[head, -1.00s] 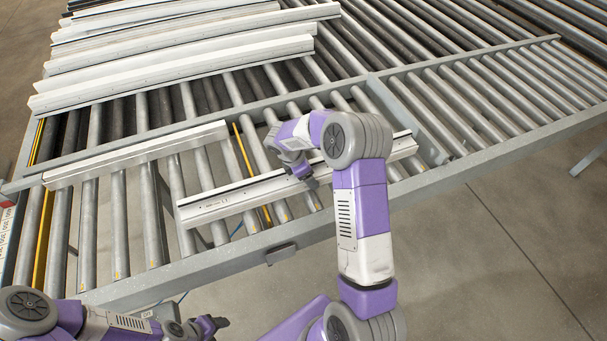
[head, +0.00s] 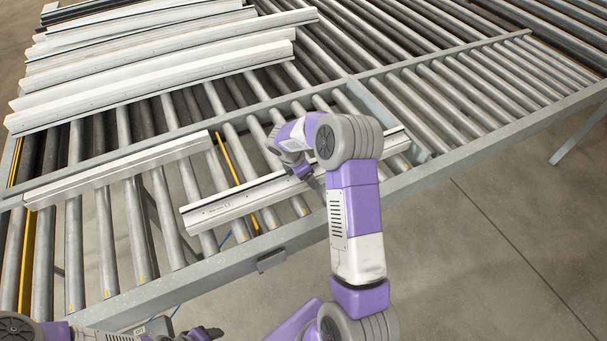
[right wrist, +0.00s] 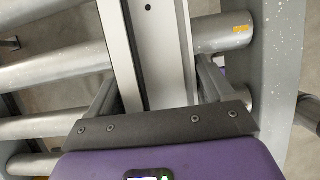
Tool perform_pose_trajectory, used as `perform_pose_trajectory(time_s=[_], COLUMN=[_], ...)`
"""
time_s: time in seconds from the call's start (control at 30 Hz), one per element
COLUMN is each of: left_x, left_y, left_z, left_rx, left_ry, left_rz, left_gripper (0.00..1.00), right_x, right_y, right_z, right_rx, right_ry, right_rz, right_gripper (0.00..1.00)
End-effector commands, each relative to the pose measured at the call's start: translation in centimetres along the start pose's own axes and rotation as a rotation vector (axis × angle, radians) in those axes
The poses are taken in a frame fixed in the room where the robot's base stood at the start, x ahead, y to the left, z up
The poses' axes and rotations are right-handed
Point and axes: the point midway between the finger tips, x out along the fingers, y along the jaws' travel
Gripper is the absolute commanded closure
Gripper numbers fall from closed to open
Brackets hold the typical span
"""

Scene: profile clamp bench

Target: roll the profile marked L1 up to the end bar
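A long white profile (head: 240,199) with a dark groove lies slanted across the front roller lane; small print near its left end is too small to read, so I cannot confirm L1. My right gripper (head: 300,172) is over its middle. In the right wrist view the profile (right wrist: 160,45) runs between the two fingers (right wrist: 160,90), which appear closed against its sides. A grey crossbar (head: 385,112), perhaps the end bar, crosses the lane near the profile's right end; my arm partly blocks that area. My left gripper (head: 205,333) is at the bottom edge, away from the profiles, its opening unclear.
A second white profile (head: 120,170) lies to the left on the same rollers. Several more profiles (head: 160,70) are stacked at the back left. A grey front rail (head: 215,265) borders the lane. Rollers (head: 480,95) beyond the crossbar are bare.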

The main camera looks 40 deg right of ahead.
Motion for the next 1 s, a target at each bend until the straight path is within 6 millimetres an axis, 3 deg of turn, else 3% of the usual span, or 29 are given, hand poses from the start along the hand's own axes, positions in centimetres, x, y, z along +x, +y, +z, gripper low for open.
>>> perform_pose_trajectory(time_s=[0.03,0.1,0.37,0.8,1.0], left_x=[0.0,0.0,0.0,0.4,0.5], left_y=[0.0,0.0,0.0,-0.2,-0.2], left_z=[0.0,0.0,0.0,0.0,0.0], left_rx=[0.0,0.0,0.0,0.0,0.0], left_ry=[0.0,0.0,0.0,0.0,0.0], left_rz=[0.0,0.0,0.0,0.0,0.0], left_gripper=[0.43,0.43,0.43,0.43,0.43], right_x=[-0.1,-0.1,-0.3,-6.7,-7.7], right_y=[0.0,0.0,0.1,0.1,0.0], right_z=[-0.1,-0.1,-0.1,-0.1,-0.1], right_rx=[0.0,0.0,0.0,0.001,0.0], right_ry=[0.001,0.001,0.001,0.0,0.001], right_rz=[0.001,0.001,0.002,0.004,0.001], right_gripper=[0.1,0.0,0.0,0.0,0.0])
